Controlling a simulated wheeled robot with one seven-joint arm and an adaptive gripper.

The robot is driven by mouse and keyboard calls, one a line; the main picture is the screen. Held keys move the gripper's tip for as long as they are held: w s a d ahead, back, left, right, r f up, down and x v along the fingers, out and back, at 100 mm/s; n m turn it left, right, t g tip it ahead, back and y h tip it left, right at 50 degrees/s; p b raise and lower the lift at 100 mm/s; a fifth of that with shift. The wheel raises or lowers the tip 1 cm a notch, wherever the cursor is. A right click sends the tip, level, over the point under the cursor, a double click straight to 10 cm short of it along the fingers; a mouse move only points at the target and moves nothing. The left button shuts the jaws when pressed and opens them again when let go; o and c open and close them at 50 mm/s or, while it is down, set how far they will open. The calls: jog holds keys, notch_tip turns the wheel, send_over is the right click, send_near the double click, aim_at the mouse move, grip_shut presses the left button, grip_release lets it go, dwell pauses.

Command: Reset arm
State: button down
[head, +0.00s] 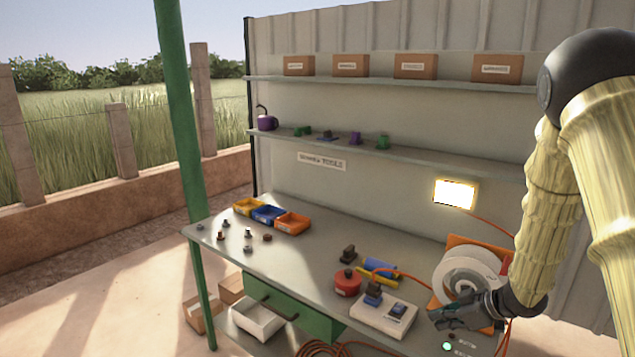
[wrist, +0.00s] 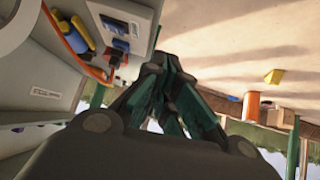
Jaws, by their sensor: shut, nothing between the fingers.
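My arm (head: 545,190) reaches down from the upper right in the head view, in front of the bench's right end. My gripper (head: 440,318) is near the bench's front right, beside a white block press base (head: 368,318) with blue parts on it. In the wrist view, my gripper (wrist: 172,98) has its green fingers drawn together, with nothing seen between them. The press base shows in the wrist view (wrist: 122,14) at the top, apart from the fingers. The gripper's exact height above the bench is hard to tell.
A white reel (head: 462,272) on an orange stand is right behind my gripper. A red round can (head: 347,282) and a blue cylinder (head: 378,268) lie left of it. Orange cable runs across the bench (head: 300,262). Colored bins (head: 292,222) stand at the far left. The bench middle is mostly clear.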

jog(key=s+a+f+m+h+b, duration=0.15)
jog(key=s+f, duration=0.25)
jog(key=f, duration=0.4)
jog(key=s+a+f+m, duration=0.2)
jog(key=s+f+m, duration=0.15)
jog(key=f, duration=0.45)
jog(key=s+a+f+m+h+b, duration=0.1)
jog(key=s+a+f, duration=0.1)
jog(key=s+f, duration=0.4)
jog(key=s+a+f+m+g+h, duration=0.1)
jog(key=s+f, duration=0.3)
jog(key=s, duration=0.5)
jog(key=s+a+f+m+g+h+b, duration=0.1)
jog(key=s+f, duration=0.4)
jog(key=s, duration=0.5)
jog(key=s+a+f+m+g+h+b, duration=0.1)
jog(key=s+f+m+g+h, duration=0.1)
jog(key=s, duration=0.7)
notch_tip(320, 180, down, 3)
jog(key=shift+s+f+m+g, duration=0.15)
jog(key=shift+m+g, duration=0.35)
jog(key=shift+g, duration=0.6)
